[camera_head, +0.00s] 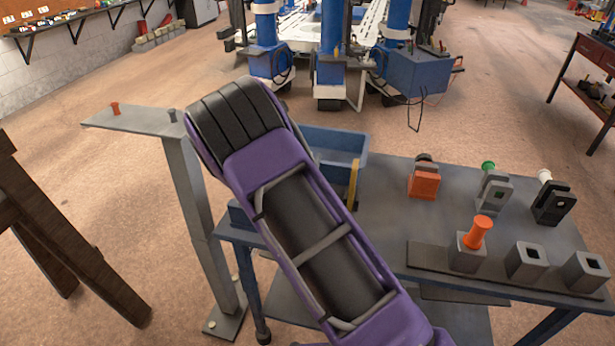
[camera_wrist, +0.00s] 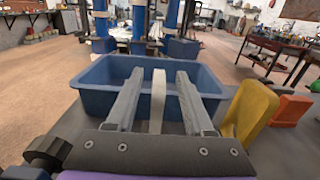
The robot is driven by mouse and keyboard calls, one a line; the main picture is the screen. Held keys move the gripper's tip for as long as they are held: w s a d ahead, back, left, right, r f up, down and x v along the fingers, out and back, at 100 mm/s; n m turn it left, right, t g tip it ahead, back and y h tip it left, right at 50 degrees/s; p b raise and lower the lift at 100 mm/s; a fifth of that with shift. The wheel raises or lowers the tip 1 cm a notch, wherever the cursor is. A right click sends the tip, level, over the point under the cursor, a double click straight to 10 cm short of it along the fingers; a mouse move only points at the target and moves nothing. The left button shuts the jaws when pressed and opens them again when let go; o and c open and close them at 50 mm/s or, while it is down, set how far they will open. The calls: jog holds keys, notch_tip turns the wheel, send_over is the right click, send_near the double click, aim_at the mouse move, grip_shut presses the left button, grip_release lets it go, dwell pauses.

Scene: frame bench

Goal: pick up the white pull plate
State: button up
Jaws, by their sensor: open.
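The white pull plate (camera_wrist: 158,103) is a narrow pale upright strip in the middle of the wrist view. My gripper (camera_wrist: 158,73) is open, with one grey finger on each side of the plate and a visible gap to each. The plate's lower end is hidden behind the gripper's dark base. The head view does not show the plate or the fingers, as my purple arm covers that spot.
A blue bin (camera_wrist: 90,100) lies just ahead, also seen in the head view (camera_head: 340,142). A yellow plate (camera_wrist: 252,108) stands close on the right. Orange (camera_head: 424,183), grey (camera_head: 494,192) and black (camera_head: 551,205) blocks stand farther right on the grey bench (camera_head: 385,215).

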aim_at(310, 151)
jog(key=x, duration=0.4)
jog(key=shift+f, duration=0.1)
grip_shut()
dwell(1.3)
